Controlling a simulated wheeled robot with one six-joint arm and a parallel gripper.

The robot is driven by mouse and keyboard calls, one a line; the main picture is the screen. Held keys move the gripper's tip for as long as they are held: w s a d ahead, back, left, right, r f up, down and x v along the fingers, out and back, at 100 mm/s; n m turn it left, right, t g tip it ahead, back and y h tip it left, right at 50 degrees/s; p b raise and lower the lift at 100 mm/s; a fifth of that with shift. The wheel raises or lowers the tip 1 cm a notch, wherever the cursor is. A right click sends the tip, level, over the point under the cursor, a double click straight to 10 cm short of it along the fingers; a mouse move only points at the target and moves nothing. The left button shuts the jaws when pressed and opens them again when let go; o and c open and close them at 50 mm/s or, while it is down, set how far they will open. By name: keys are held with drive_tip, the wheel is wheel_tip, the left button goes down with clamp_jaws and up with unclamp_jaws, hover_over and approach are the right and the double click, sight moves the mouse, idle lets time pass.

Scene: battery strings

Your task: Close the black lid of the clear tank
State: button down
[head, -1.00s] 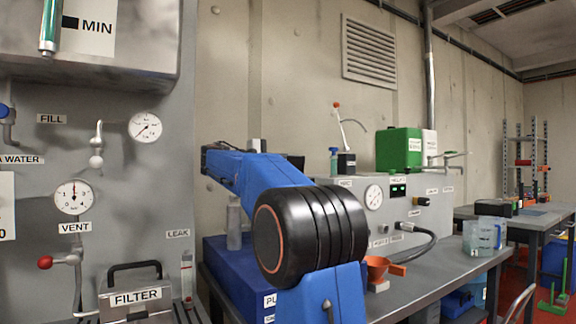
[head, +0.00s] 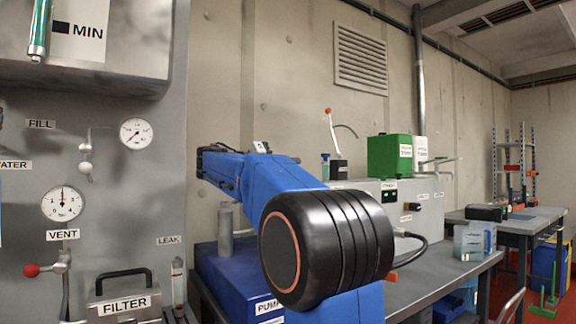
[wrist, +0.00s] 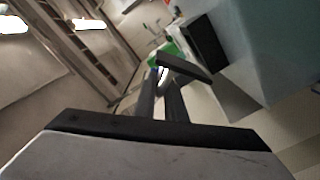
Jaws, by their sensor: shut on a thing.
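In the wrist view my gripper (wrist: 168,88) reaches away from the camera. Its two dark fingers are close together on a dark flat bar (wrist: 187,68) that lies slanted across their tips. I cannot tell whether this bar is part of the black lid. A pale bluish surface (wrist: 275,45) fills the upper right of the wrist view, with a dark panel (wrist: 208,48) beside it; I cannot tell whether this is the clear tank. In the head view my arm hides the gripper, and no tank with a black lid can be made out.
A grey panel (head: 110,210) with gauges stands close at the left, with a FILTER box (head: 124,302) low down. A blue PUMP box (head: 235,275) is behind my arm. A green box (head: 390,155) and a clear bluish container (head: 468,243) are at right.

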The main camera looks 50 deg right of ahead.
drive_tip(key=shift+s+f+m, duration=0.1)
drive_tip(key=shift+s+m, duration=0.2)
drive_tip(key=shift+m, duration=0.1)
drive_tip(key=c, duration=1.9)
unclamp_jaws()
drive_tip(key=shift+a, duration=0.1)
drive_tip(key=shift+o, duration=0.2)
drive_tip(key=shift+a, duration=0.1)
drive_tip(key=v, duration=1.7)
drive_tip(key=shift+a, duration=0.1)
